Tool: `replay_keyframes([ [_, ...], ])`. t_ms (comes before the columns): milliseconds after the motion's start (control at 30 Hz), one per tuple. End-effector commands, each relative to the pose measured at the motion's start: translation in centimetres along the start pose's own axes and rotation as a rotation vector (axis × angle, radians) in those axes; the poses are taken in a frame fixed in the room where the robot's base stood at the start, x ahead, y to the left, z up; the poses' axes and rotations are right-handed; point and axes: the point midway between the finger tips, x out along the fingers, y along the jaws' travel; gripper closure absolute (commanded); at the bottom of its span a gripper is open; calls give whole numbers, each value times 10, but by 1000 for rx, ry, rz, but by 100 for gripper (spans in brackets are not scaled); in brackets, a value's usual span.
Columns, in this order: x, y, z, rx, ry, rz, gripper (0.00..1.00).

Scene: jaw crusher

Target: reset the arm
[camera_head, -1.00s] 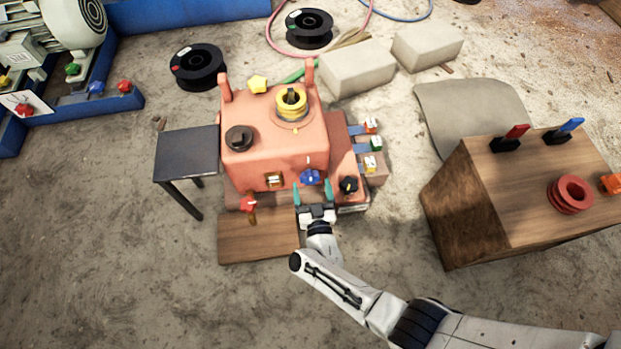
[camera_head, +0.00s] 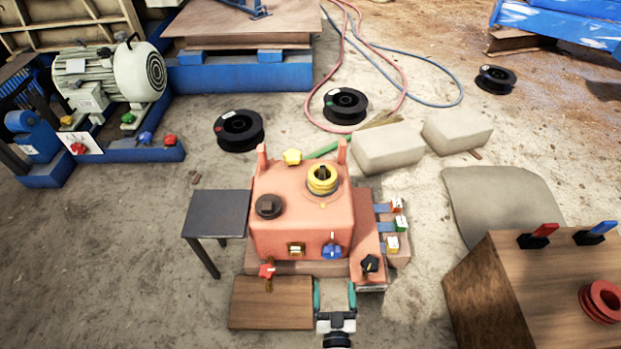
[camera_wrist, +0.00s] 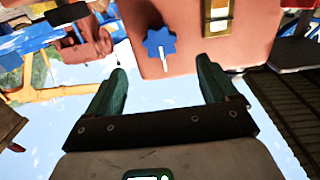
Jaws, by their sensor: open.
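My gripper (camera_head: 334,297) is open and empty, with two green fingers, just in front of the salmon-coloured machine box (camera_head: 290,228) in the head view. In the wrist view the gripper (camera_wrist: 160,85) has its fingers apart, with a blue star-shaped knob (camera_wrist: 160,42) beyond and between them. The same blue knob (camera_head: 331,250) is on the front face of the box. The fingers do not touch it. Most of my arm is out of the head view below the gripper.
A wooden board (camera_head: 270,303) lies left of my gripper. A dark side table (camera_head: 216,214) stands left of the box. A wooden cabinet (camera_head: 490,300) with red and blue levers is at the right.

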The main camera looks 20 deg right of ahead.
Motion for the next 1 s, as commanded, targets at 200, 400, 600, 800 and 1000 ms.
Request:
replay_keyframes([
  [200, 1, -2, 0, 4, -3, -7, 14],
  [400, 13, -34, -7, 80, -76, -172, 14],
  [600, 19, -73, -24, 137, -214, -424, 14],
  [800, 11, -86, -43, 113, -386, -614, 14],
  [1000, -8, -66, -60, 29, -599, -709, 14],
])
